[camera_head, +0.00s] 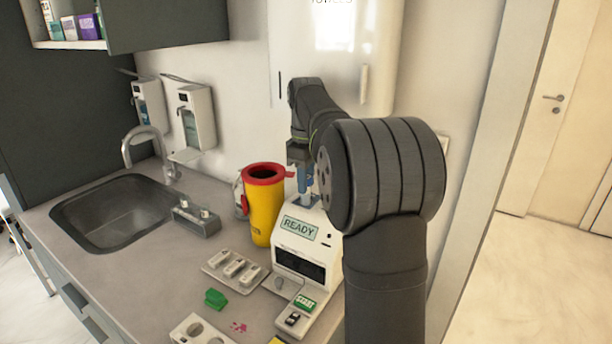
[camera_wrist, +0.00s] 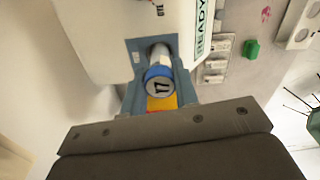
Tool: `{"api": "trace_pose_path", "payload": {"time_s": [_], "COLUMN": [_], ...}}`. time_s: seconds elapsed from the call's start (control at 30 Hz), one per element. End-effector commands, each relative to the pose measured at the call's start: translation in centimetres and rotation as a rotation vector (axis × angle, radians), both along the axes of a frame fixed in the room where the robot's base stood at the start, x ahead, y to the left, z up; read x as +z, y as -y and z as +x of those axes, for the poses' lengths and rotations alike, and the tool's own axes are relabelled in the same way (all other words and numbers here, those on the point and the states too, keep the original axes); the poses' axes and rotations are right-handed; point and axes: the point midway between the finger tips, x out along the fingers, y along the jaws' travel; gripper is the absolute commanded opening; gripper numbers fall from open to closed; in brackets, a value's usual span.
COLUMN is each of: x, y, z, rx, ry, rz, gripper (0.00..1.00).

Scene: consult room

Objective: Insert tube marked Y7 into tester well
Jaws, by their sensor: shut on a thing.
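The tester (camera_head: 316,222) is a white device with a READY screen, standing on the counter. In the wrist view its white top (camera_wrist: 105,35) shows a blue-grey square around the well. A tube with a blue cap (camera_wrist: 158,80) is in line with that well. The cap's mark looks like Y7, seen at an angle. The tube's far end meets the well opening; I cannot tell how deep it is in. My gripper (camera_head: 304,182) is over the tester's back part with its blue fingers shut on the tube. The wrist body hides part of the fingers.
A yellow bin (camera_head: 262,213) with a red rim stands close left of the tester. A tray (camera_head: 213,266) with several white pieces and a green piece (camera_head: 215,298) lie in front. A sink (camera_head: 115,222) is at the left. The wall is close behind.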

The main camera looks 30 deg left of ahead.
Motion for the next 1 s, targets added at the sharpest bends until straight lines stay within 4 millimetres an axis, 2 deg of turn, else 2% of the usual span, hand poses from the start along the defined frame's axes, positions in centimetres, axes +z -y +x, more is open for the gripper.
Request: {"api": "trace_pose_path", "payload": {"time_s": [0.53, 0.93, 0.97, 1.0], "x": [-2.0, -2.2, -2.2, -2.2], "y": [0.0, 0.0, 0.0, 0.0], "z": [0.0, 0.0, 0.0, 0.0], "rx": [0.000, 0.000, 0.000, 0.000], "ry": [-0.002, 0.000, 0.000, 0.000], "rz": [-0.001, 0.000, 0.000, 0.000], "gripper": [0.06, 0.06, 0.33, 0.41]}}
